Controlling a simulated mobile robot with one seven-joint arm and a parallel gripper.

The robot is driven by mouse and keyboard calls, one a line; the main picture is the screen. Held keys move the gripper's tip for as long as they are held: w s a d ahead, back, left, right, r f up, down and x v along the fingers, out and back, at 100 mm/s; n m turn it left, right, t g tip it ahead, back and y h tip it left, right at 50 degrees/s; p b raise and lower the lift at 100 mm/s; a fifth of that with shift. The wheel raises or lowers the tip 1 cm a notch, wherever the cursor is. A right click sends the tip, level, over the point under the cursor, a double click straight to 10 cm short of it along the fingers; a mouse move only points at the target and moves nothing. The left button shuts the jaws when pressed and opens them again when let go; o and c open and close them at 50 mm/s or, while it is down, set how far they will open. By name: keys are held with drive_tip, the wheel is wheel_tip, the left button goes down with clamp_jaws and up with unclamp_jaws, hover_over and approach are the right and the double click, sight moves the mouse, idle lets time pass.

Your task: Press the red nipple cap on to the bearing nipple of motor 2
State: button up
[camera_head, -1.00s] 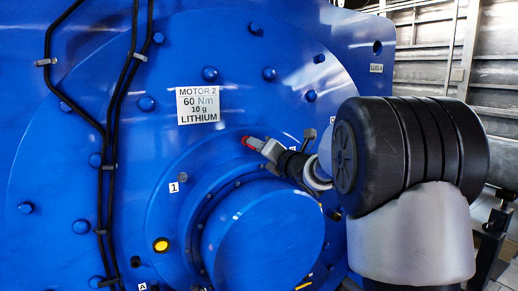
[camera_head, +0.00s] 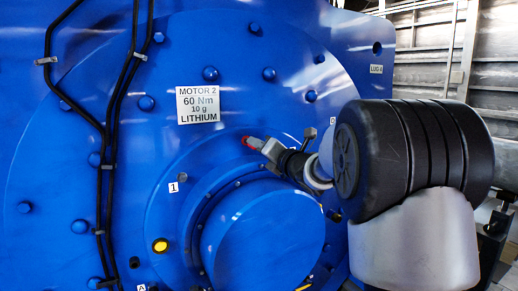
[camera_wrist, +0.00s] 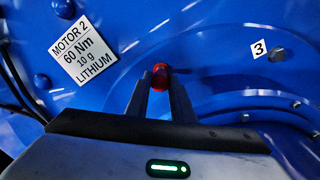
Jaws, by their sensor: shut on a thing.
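The red nipple cap (camera_wrist: 160,76) sits between the fingertips of my gripper (camera_wrist: 160,88) in the wrist view. My gripper is shut on it. In the head view the red cap (camera_head: 247,141) shows at the tip of my gripper (camera_head: 256,144), close to the blue face of motor 2 (camera_head: 100,200), above the round hub. The bearing nipple is not visible; whether the cap touches it or the motor cannot be told. The motor 2 label (camera_head: 198,104) is up and left of the cap.
The round hub cover (camera_head: 262,235) sticks out below my gripper. Bolt heads ring the motor face. Black cables (camera_head: 112,130) run down the left side. A yellow plug (camera_head: 160,245) is at lower left, and label 3 (camera_wrist: 259,49) is right of the cap.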

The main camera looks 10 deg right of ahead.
drive_tip(key=shift+b+x, duration=0.45)
drive_tip(key=shift+x, duration=1.15)
drive_tip(key=o, duration=1.1)
drive_tip(key=b+v, duration=0.1)
drive_tip(key=v, duration=1.6)
drive_tip(key=shift+s+d, duration=0.15)
drive_tip(key=shift+s, duration=0.1)
